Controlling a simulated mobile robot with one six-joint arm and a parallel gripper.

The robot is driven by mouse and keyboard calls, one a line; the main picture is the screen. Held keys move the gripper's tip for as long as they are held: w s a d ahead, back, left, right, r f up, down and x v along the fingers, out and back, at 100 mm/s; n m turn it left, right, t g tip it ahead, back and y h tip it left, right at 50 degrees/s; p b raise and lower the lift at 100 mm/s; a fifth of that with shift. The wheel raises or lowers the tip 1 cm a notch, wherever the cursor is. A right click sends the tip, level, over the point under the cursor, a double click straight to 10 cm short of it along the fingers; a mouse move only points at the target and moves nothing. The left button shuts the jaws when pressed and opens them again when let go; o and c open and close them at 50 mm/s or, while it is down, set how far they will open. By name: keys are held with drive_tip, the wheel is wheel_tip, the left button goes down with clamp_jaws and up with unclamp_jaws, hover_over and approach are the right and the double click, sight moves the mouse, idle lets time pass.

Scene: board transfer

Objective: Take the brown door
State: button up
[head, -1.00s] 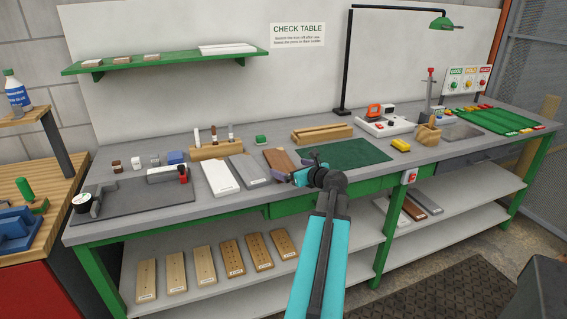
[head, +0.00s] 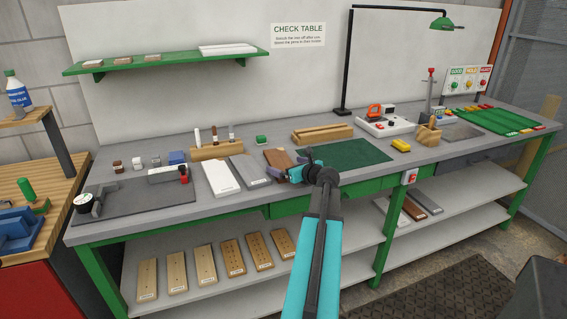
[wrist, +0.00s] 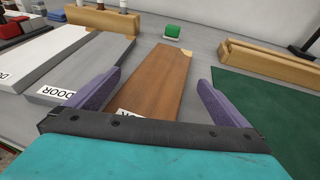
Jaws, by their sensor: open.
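The brown door (wrist: 158,78) is a flat wooden board lying on the bench, with a light patch at its far corner and a white label at its near end. It also shows in the head view (head: 275,158), partly hidden by my gripper. My gripper (wrist: 157,84) is open in the wrist view, its two purple fingers apart, one on each side of the door's near part. In the head view my gripper (head: 292,167) is over the near end of the door. I cannot tell whether the fingers touch it.
A grey door (head: 248,169) and a white door (head: 220,177) lie to the left. A green mat (head: 350,154) lies close on the right. A green block (wrist: 172,31) and a wooden rail (wrist: 268,64) stand behind.

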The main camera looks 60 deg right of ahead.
sight(281, 164)
drive_tip(key=shift+x, duration=1.3)
drive_tip(key=c, duration=1.4)
